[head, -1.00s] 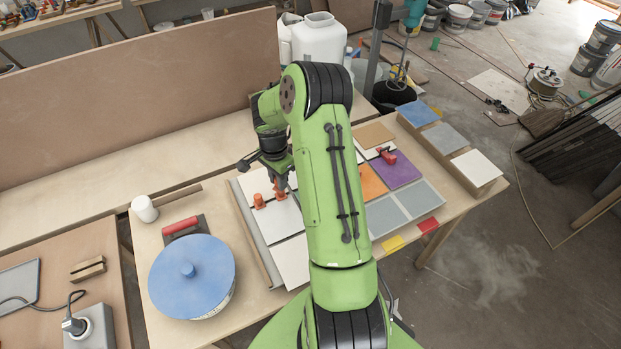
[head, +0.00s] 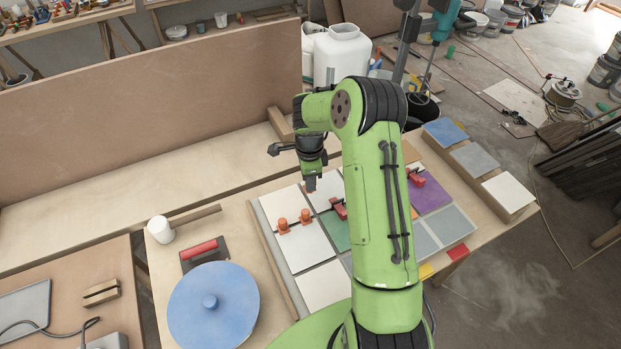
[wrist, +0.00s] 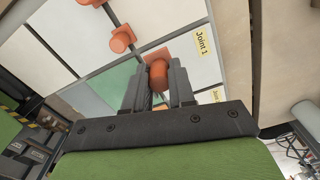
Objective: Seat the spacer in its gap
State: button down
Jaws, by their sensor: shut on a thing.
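My gripper (head: 310,186) hangs over the white tiles near the back edge of the tile layout. In the wrist view its dark fingers (wrist: 160,82) are shut on an orange-red spacer (wrist: 158,75) with a round knob. The held spacer's lower part is hidden, and I cannot tell its height above the tiles. Dark gaps (wrist: 153,45) run between the tiles beyond it. A yellow "Joint 1" label (wrist: 206,42) lies right of the fingertips; a second label is partly cut off. Two orange spacers (head: 283,226) (head: 305,216) stand along a gap left of my gripper.
Red spacers (head: 339,210) (head: 415,177) stand on the layout near the green tile (head: 335,231) and purple tile (head: 431,195). My arm hides part of the layout.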

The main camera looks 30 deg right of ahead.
jog(key=shift+f+b, duration=2)
jog(key=shift+f, duration=0.75)
jog(key=shift+f+b, duration=0.95)
jog(key=shift+b, duration=0.2)
jog(key=c, duration=0.9)
grip_release()
jog(key=shift+o, duration=0.2)
jog(key=shift+r, duration=0.1)
jog(key=shift+r, duration=0.1)
notch_tip(320, 180, up, 16)
jog(key=shift+f+p, duration=0.25)
jog(key=shift+p, duration=0.6)
